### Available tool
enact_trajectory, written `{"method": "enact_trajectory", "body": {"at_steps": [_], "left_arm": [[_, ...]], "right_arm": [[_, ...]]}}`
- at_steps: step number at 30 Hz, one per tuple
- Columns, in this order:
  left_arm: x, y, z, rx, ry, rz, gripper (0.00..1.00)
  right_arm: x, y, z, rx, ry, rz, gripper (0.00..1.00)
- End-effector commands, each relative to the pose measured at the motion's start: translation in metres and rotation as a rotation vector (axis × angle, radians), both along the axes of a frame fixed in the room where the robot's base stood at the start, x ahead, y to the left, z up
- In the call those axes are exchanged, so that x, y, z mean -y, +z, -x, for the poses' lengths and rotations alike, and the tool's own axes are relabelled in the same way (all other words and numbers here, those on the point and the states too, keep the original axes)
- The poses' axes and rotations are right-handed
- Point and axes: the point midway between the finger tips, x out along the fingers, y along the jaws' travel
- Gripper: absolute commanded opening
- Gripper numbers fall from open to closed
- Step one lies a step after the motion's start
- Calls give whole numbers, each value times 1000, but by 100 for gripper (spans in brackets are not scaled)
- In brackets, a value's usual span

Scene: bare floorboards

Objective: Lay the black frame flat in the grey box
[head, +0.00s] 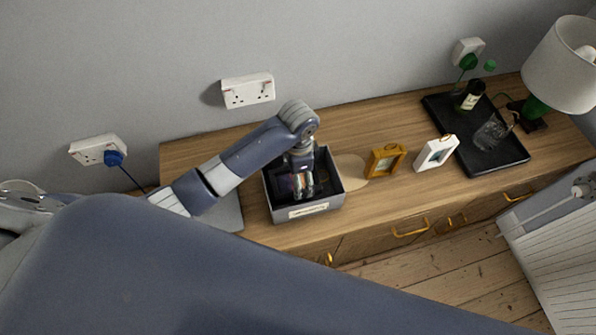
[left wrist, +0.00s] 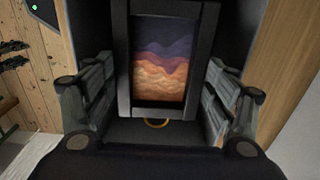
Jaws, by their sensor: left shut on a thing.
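The grey box (head: 330,203) stands on the wooden cabinet top, open side up, with a pale label on its front wall. My left gripper (head: 301,186) reaches down into it from above. The black frame (left wrist: 165,60), with a purple and orange wave picture, sits between my left fingers (left wrist: 158,98) in the left wrist view. The gripper is shut on it. In the head view the gripper hides most of the frame; whether it touches the box floor I cannot tell. My right gripper is not in view.
A yellow frame (head: 385,161) and a white frame (head: 436,152) stand right of the box. Further right are a black tray (head: 506,157) with a bottle (head: 470,95) and glass (head: 490,134), and a lamp (head: 562,65). A grey flat thing (head: 229,213) lies left of the box.

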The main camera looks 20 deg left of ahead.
Motion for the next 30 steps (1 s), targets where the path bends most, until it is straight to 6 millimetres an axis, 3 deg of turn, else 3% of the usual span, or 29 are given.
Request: {"method": "enact_trajectory", "body": {"at_steps": [12,26,27,30], "left_arm": [[0,-37,0,1,-1,0,48],[0,-43,0,1,-1,1,48],[0,-43,0,1,-1,1,83],[0,-43,0,1,-1,1,100]], "right_arm": [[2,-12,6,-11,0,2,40],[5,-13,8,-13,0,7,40],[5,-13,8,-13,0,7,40],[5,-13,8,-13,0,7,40]]}}
